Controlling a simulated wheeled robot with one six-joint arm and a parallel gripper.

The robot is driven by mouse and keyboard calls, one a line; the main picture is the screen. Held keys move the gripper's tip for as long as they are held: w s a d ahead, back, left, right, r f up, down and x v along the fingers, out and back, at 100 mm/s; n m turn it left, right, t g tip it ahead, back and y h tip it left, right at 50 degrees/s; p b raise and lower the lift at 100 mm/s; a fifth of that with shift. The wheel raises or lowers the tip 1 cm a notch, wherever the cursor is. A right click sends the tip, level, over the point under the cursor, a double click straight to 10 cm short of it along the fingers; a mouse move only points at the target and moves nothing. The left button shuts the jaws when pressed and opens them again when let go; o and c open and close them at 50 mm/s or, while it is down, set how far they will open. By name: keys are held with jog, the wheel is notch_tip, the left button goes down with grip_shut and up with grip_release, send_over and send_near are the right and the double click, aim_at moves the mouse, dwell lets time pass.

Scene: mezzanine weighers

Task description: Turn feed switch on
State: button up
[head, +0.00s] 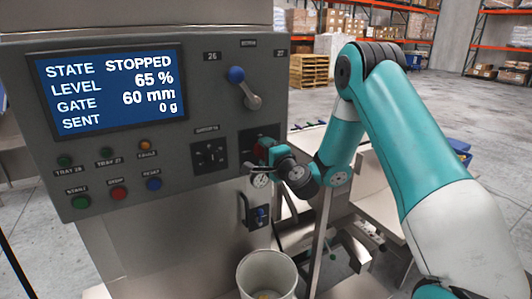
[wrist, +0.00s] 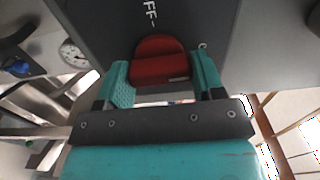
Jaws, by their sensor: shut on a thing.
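The red feed switch knob (wrist: 158,58) sits on the grey panel in the wrist view, with part of a label reading "FF" beside it. My gripper (wrist: 161,82) has a teal finger on each side of the knob and is shut on it. In the head view my gripper (head: 268,158) is at the lower right of the control panel (head: 225,115), and hides most of the switch there. The display (head: 108,88) reads state STOPPED, level 65 %, gate 60 mm, sent 0 g.
A blue-tipped lever (head: 240,85) stands above the switch. A black selector (head: 210,155) is to its left, with several coloured buttons (head: 118,193) further left. A small lower box (head: 258,213) and a pale bucket (head: 267,275) are below. Shelving and pallets stand far behind.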

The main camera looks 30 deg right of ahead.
jog(key=shift+d, duration=0.1)
dwell(0.5)
jog(key=o, duration=0.9)
jog(key=shift+s, duration=0.1)
